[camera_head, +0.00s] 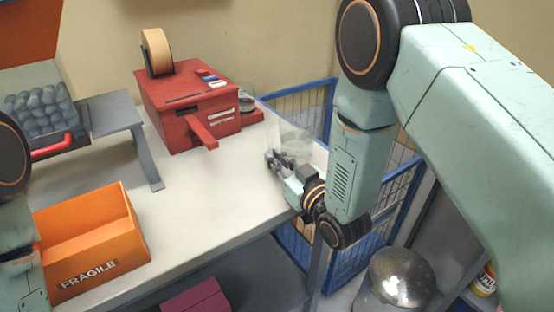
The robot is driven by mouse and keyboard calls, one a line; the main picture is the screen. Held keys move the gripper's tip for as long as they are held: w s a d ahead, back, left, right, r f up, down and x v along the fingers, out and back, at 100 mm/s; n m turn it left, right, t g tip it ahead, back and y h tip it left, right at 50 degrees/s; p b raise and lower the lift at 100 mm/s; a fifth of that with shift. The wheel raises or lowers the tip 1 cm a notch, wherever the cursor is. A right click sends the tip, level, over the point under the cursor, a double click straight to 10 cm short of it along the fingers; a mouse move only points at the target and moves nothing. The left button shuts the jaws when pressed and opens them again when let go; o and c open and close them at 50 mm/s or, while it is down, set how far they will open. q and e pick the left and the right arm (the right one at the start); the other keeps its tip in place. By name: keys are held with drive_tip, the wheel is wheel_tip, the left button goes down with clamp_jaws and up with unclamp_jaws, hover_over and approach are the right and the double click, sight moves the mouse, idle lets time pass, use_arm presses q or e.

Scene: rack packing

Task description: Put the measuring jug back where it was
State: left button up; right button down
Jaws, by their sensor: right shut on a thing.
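The measuring jug (289,136) is a clear, see-through vessel near the right end of the white table (235,185). My right gripper (277,160) is shut on the jug at its near side. The jug looks roughly upright; I cannot tell whether its base touches the table. The gripper hides its lower part. Parts of my left arm show at the left edge, but its gripper is not in view.
A red tape dispenser box (183,105) stands behind left, with a small glass (246,97) beside it. An orange box marked FRAGILE (97,240) sits at front left. A blue wire cage (345,262) stands past the table's right edge. The table's middle is clear.

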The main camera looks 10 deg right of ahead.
drive_tip(key=shift+a, duration=0.1)
drive_tip(key=c, duration=1.5)
unclamp_jaws()
drive_tip(key=shift+f, duration=0.15)
drive_tip(key=shift+o, duration=0.2)
drive_tip(key=shift+s, duration=0.1)
drive_tip(key=shift+r, duration=0.3)
drive_tip(key=v, duration=1.2)
drive_tip(key=shift+p, duration=0.3)
